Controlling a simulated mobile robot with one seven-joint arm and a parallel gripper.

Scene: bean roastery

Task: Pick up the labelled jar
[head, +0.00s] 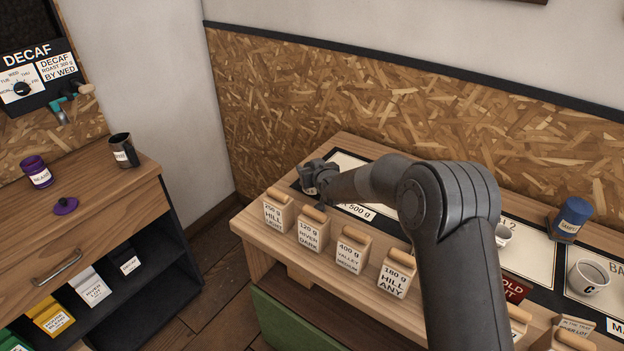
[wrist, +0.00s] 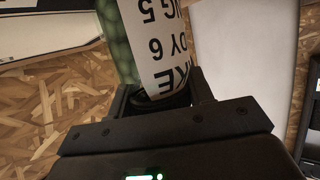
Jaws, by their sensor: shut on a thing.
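My gripper (head: 317,178) is at the far left end of the long wooden bench, low over its dark strip. In the wrist view my gripper (wrist: 162,97) is shut on the labelled jar (wrist: 122,45), a green, mottled thing with a white label (wrist: 160,40). The label's black print is upside down there and partly cut off; "DY 6" and "NG 5" can be read. In the head view the jar is mostly hidden by my gripper. I cannot tell whether its base touches the bench.
Several labelled wooden-topped blocks, one reading "120 g River Dark" (head: 312,234), line the bench front. A blue-topped container (head: 572,217) and a white cup (head: 588,278) stand right. A purple jar (head: 37,172), its lid (head: 66,206) and a dark mug (head: 123,151) are on the left cabinet.

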